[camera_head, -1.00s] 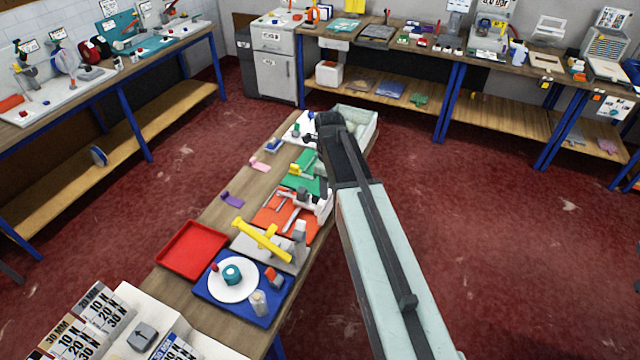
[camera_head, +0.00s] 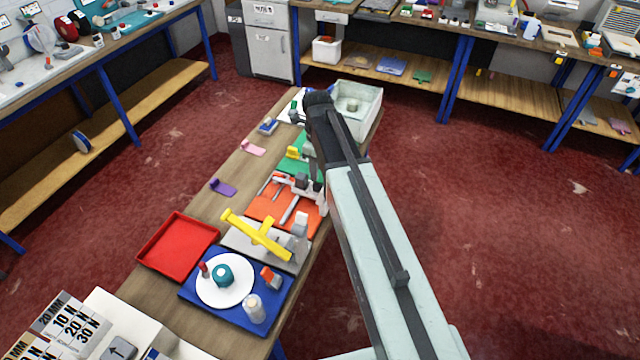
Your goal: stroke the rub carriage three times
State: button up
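An orange plate (camera_head: 262,211) with pale bars and a white and grey block (camera_head: 297,184) lies on the narrow bench; this looks like the rub carriage, though I cannot be sure. My arm reaches in from the lower right and its dark end stands above the bench. My gripper (camera_head: 316,182) hangs down from it close to the right part of the block. It is small and dark, so I cannot tell whether it touches the block or how its fingers stand.
In front of the plate are a grey base with a yellow lever (camera_head: 256,234), a red tray (camera_head: 152,252) and a blue board (camera_head: 215,306) with a white disc. Behind are a green plate (camera_head: 290,164) and a pale bin (camera_head: 368,100). Red floor is clear on both sides.

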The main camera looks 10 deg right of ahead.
aim_at(319, 185)
jog(key=f+b, duration=0.3)
jog(key=f, duration=0.1)
jog(key=f+b, duration=0.3)
jog(key=b, duration=0.1)
jog(key=shift+d+f, duration=0.2)
jog(key=shift+f, duration=0.2)
jog(key=shift+r, duration=0.15)
grip_shut()
dwell(0.7)
